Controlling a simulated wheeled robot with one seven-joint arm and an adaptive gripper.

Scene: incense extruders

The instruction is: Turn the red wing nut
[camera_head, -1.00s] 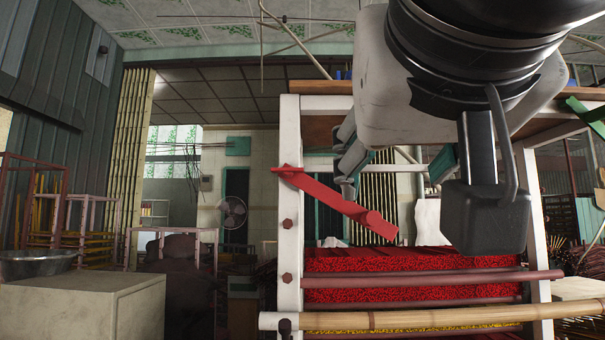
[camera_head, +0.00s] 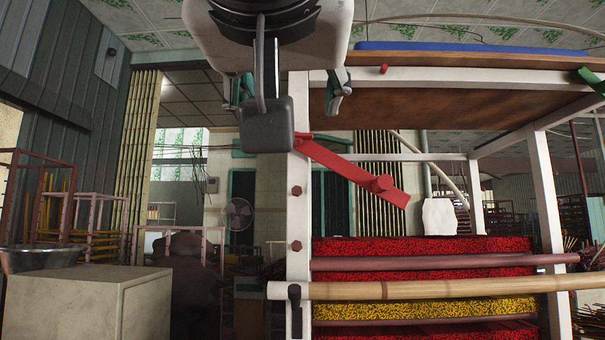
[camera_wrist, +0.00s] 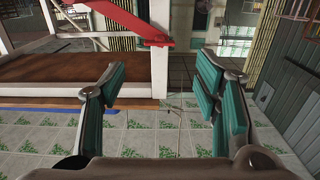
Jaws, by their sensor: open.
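A long flat red piece with a round knob near its lower end, apparently the wing nut (camera_head: 350,170), sits on the white post (camera_head: 300,215) of the frame and slants down to the right. My gripper (camera_head: 285,105) is open and empty above its upper-left end, partly covered by my dark wrist block. In the wrist view, which looks inverted, the red piece (camera_wrist: 118,18) lies at the top beyond my open fingers (camera_wrist: 162,75). The post stands between the fingers in that picture. Neither finger visibly touches the red piece.
Small red bolts (camera_head: 297,190) dot the post. A bamboo pole (camera_head: 430,290) and a dull red bar (camera_head: 440,262) run across red and yellow blocks below. A wooden shelf top (camera_head: 450,105) is at the right. A pale cabinet (camera_head: 88,305) stands lower left.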

